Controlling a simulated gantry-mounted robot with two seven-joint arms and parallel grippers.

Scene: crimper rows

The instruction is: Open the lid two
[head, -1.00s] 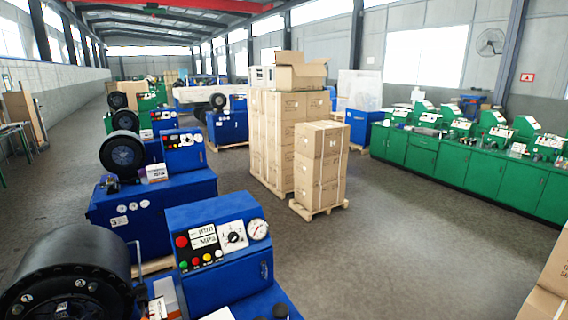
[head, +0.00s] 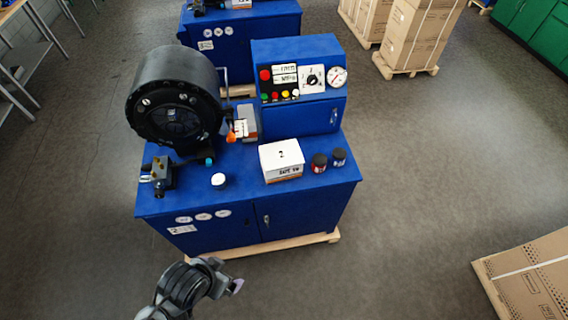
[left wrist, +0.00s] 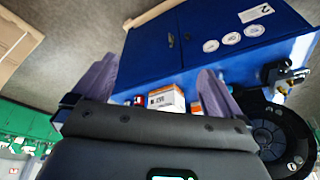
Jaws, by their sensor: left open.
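A white box marked "2" on its top (head: 281,157) sits on the blue crimper bench (head: 240,192), near its front edge. Its lid looks closed. In the left wrist view, a white-and-orange box (left wrist: 166,98) shows between the fingers, further off. My left gripper (head: 236,287) is at the bottom of the head view, in front of the bench and apart from the box. In the left wrist view, the left gripper's purple fingers (left wrist: 156,82) are spread wide with nothing between them. My right gripper is not in view.
Two dark jars (head: 319,163) stand right of the box, and a white-capped jar (head: 218,181) stands left. The black crimping head (head: 177,98) and control panel (head: 298,80) rise behind. A cardboard stack (head: 530,278) is at right. The floor between is clear.

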